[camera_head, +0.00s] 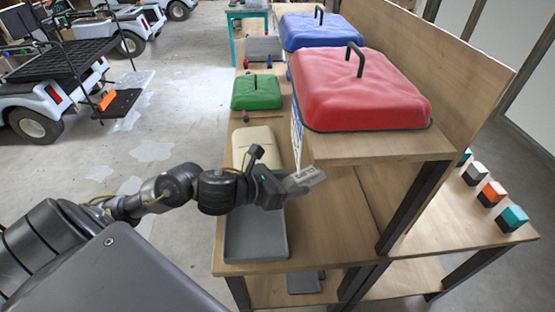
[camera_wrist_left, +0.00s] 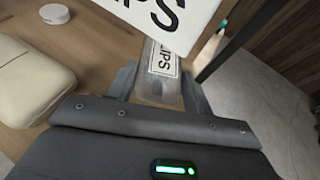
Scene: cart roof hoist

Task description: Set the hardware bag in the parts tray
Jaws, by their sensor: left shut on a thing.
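My left gripper (camera_head: 284,189) is shut on a small clear bag with a white label (camera_head: 306,178), the hardware bag. A shallow grey tray (camera_head: 252,245), likely the parts tray, lies on the wooden bench's near end. My right gripper is not in view.
A cream case (camera_head: 258,146) lies beyond the tray, with a green lidded box (camera_head: 256,92) farther back. A raised shelf (camera_head: 375,147) with a red lid (camera_head: 360,90) stands to the right. A large white lettered card (camera_wrist_left: 150,15) is close ahead of the gripper.

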